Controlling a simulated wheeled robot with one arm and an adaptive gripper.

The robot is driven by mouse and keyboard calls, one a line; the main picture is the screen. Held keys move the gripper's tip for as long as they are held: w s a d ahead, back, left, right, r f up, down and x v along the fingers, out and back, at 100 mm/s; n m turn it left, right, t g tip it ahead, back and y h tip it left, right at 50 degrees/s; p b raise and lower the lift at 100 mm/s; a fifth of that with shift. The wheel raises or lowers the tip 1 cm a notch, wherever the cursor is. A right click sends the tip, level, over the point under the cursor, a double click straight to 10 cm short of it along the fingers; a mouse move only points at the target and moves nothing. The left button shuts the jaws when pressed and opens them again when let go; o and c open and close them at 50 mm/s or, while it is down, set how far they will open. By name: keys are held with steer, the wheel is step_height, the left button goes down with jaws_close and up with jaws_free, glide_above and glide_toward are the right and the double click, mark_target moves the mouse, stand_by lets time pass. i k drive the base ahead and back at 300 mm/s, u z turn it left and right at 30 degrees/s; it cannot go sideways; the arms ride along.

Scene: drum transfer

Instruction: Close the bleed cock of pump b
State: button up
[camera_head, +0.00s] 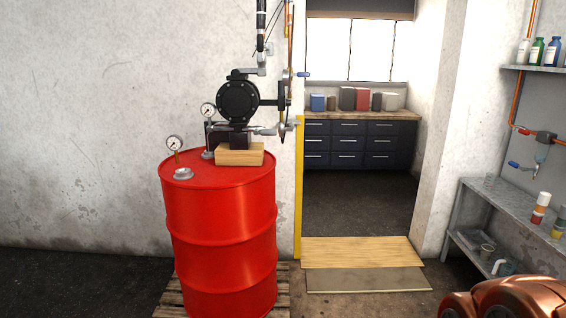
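A black pump (238,102) with a round, bolted face stands above a red drum (222,225), over a wooden block (239,154) on the lid. No label shows, so I cannot tell whether it is pump b. A small blue lever (303,74) juts right from the piping above and right of the pump. Another blue lever (514,165) is on the orange pipework of the right wall. I cannot tell which, if either, is the bleed cock, or whether it is open or closed. My gripper is not in view.
Two gauges (174,143) stand near the drum's top. The drum is on a wooden pallet (172,297). A doorway with a yellow edge (298,190) and a wooden board (362,252) on its floor lies right of it. A grey shelf (515,208) lines the right wall.

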mark_target(263, 132)
steer(key=i, duration=1.85)
steer(key=u, duration=0.85)
